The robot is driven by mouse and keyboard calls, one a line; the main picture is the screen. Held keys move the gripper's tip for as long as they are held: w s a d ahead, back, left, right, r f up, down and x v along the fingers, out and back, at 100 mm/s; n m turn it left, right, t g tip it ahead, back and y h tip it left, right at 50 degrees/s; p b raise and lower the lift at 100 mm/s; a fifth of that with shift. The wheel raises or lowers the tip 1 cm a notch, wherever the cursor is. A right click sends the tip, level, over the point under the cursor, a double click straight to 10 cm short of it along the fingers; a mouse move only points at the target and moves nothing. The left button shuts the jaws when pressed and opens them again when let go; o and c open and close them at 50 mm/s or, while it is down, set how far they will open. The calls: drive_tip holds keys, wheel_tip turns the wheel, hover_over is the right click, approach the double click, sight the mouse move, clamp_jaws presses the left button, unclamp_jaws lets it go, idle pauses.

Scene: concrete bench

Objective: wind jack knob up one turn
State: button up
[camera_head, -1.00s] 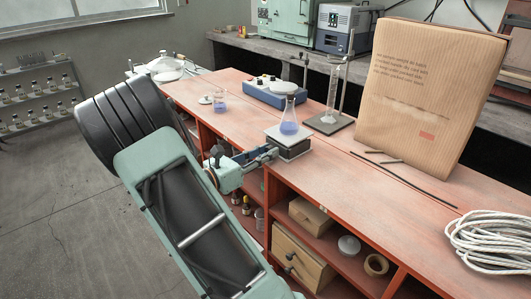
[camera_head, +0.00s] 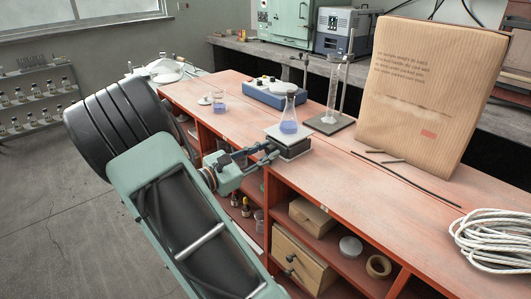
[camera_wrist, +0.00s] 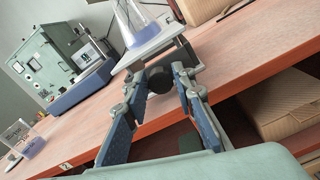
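The lab jack (camera_head: 290,150) stands on the red bench top near its front edge, with a pale top plate (camera_head: 289,135). A conical flask of blue liquid (camera_head: 289,123) stands upright on the plate. In the wrist view the flask (camera_wrist: 132,24) and plate (camera_wrist: 152,46) are seen from below, tilted. The black jack knob (camera_wrist: 158,78) faces my gripper (camera_wrist: 157,83). The two blue-padded fingers are apart, one on each side of the knob, with a gap seeming to show at each side. In the head view my gripper (camera_head: 264,152) reaches the jack's front; the knob is not clear there.
A large cardboard box (camera_head: 425,90), thin rods (camera_head: 400,172) and coiled rope (camera_head: 495,240) lie to the right. Open shelves are below the bench top.

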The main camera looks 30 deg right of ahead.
drive_tip(key=shift+o, duration=1.4)
drive_tip(key=shift+a, duration=0.1)
drive_tip(key=s+a, duration=0.1)
drive_tip(key=a, duration=1)
drive_tip(key=shift+s+a, duration=0.35)
